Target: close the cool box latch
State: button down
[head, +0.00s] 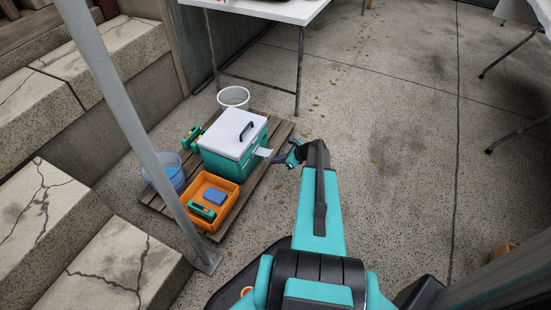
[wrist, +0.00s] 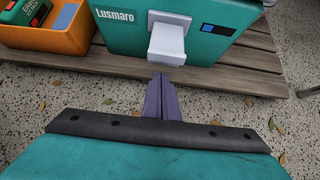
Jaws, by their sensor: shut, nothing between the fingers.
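The cool box (head: 234,142) is teal with a white lid and a dark handle, and stands on a wooden pallet. The lid looks down. Its latch (head: 263,152) is a pale flap on the side facing my arm, sticking outward from the box. In the wrist view the latch (wrist: 167,45) hangs out from the teal front (wrist: 116,38), right of the "Lusmaro" label. My gripper (head: 284,160) is just right of the latch in the head view. In the wrist view my gripper (wrist: 161,78) is shut and empty, its tips just below the latch; contact cannot be told.
An orange crate (head: 229,203) with a blue block and a green item sits beside the box. A blue bucket (head: 163,180), a white bucket (head: 233,97), a metal post (head: 130,120) and a table leg (head: 300,70) stand around.

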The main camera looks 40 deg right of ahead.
jog(key=s+d+r+p, duration=0.3)
jog(key=s+r, duration=0.1)
jog(key=s, duration=0.4)
jog(key=shift+d+r, duration=0.2)
jog(key=shift+a, duration=0.1)
jog(key=s+a+f+n+g+y, duration=0.15)
jog(key=a+n, duration=0.25)
jog(key=a, duration=0.6)
jog(key=a+f+n+g, duration=0.3)
jog(key=a+n, duration=0.2)
jog(key=a, duration=0.4)
jog(key=s+a+f+n+g+y, duration=0.1)
jog(key=a+f+n+g, duration=0.25)
jog(key=a, duration=0.65)
jog(key=s+a+f+n+g+h, duration=0.1)
jog(key=s+a+n+g+h, duration=0.4)
jog(key=s+a+n, duration=1.1)
jog(key=shift+s+n+g+h, duration=0.3)
jog(key=shift+s+n+h, duration=0.4)
jog(key=shift+n, duration=0.85)
jog(key=shift+s, duration=0.1)
